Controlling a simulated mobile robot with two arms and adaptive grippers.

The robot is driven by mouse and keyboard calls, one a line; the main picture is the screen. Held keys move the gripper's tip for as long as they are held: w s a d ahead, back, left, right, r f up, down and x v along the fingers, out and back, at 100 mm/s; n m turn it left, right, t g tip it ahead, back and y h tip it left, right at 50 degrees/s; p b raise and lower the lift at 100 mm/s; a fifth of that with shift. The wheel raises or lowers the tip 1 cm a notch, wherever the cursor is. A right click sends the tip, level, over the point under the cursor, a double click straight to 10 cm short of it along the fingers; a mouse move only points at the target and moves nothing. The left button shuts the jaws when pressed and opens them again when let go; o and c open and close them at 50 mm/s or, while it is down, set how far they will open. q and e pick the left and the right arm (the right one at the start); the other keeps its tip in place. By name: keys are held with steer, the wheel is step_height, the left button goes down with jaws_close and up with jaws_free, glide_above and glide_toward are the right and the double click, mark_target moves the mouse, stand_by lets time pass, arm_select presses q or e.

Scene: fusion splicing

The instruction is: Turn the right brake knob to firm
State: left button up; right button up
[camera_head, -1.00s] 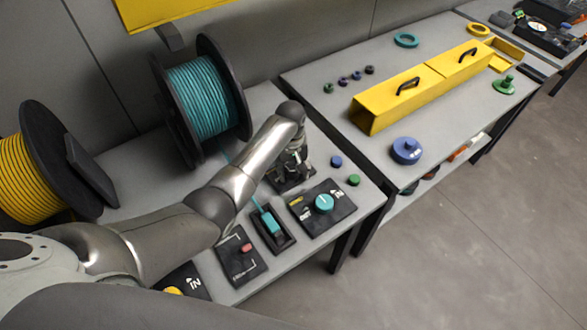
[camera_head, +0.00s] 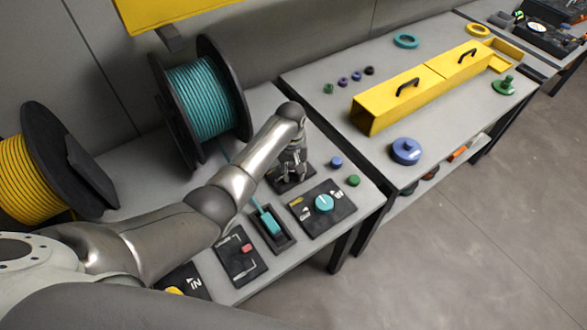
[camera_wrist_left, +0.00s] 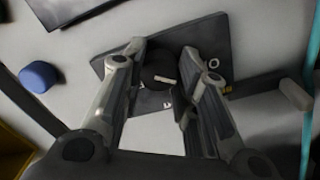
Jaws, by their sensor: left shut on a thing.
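My left gripper (camera_head: 291,174) points down over a small dark panel (camera_head: 277,186) at the back of the near bench. In the left wrist view, a round black knob (camera_wrist_left: 157,74) with a pale bar mark sits on this panel (camera_wrist_left: 211,38). My left gripper (camera_wrist_left: 164,53) has one finger on each side of the knob and is shut on it. The pale mark lies nearly crosswise between the fingers. Part of the panel lettering is hidden by the fingers. My right gripper does not show.
A panel with a teal knob (camera_head: 323,203) lies just in front. Blue (camera_head: 336,162) and green (camera_head: 353,180) caps stand to the right. A teal cable spool (camera_head: 203,97) stands to the left, its cable running to a teal block (camera_head: 269,221). A yellow box (camera_head: 395,98) is on the farther table.

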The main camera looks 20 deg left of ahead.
arm_select(q)
steer(key=shift+r+m+p, duration=0.1)
steer(key=shift+m+p, duration=0.35)
steer(key=shift+m, duration=0.75)
steer(key=m, duration=0.2)
steer(key=shift+m+p, duration=0.3)
steer(key=shift+p, duration=0.05)
steer(key=m, duration=1.1)
steer(key=shift+w+m+g, duration=0.1)
steer(key=shift+m+g, duration=0.2)
steer(key=shift+m, duration=0.1)
steer(key=m, duration=0.6)
